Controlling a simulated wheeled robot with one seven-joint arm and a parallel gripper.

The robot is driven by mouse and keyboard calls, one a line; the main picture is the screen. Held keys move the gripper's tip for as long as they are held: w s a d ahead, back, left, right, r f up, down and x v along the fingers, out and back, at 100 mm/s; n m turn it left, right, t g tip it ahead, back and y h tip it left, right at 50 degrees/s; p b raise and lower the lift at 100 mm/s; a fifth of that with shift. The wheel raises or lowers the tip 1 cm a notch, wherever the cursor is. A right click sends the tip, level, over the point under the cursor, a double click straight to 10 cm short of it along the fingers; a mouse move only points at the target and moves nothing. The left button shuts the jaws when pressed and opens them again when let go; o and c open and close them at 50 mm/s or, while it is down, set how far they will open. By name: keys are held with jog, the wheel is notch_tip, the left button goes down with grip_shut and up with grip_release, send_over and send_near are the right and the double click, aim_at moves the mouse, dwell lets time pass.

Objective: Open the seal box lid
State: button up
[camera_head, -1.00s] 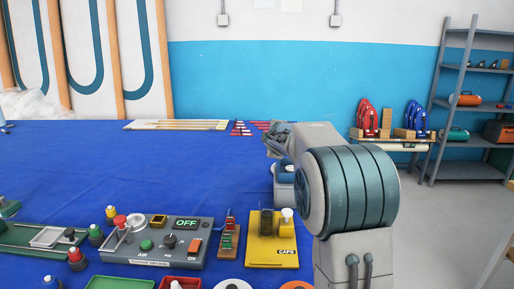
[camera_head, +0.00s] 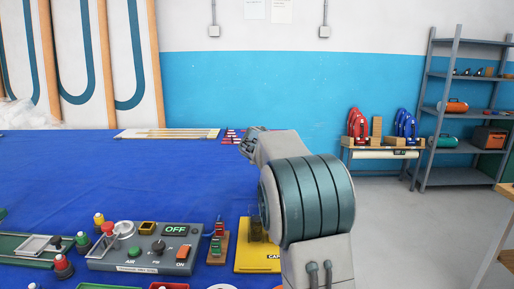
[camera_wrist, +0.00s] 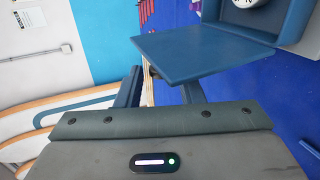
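The seal box (camera_wrist: 292,30) shows at the upper right of the wrist view, blue-grey, with part of a white round thing (camera_wrist: 250,2) inside. A flat blue panel (camera_wrist: 205,48), which looks like its lid, stands out to the left of the box opening, so the box appears open. My gripper (camera_wrist: 158,82) has two dark blue fingers apart with nothing seen between them. The right finger lies partly behind the panel; whether it touches is unclear. In the head view my gripper (camera_head: 250,140) is over the table's right side, and my arm hides the box.
The blue-covered table (camera_head: 110,180) carries a control panel (camera_head: 150,248) reading OFF and a yellow caps board (camera_head: 248,262) near the front. Wooden sticks on a pale board (camera_head: 165,133) lie at the back. A shelf rack (camera_head: 450,180) stands at the right. The table's middle is clear.

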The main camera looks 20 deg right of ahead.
jog(key=shift+o, duration=0.2)
jog(key=b+v, duration=0.1)
jog(key=v, duration=1.3)
jog(key=shift+b, duration=0.35)
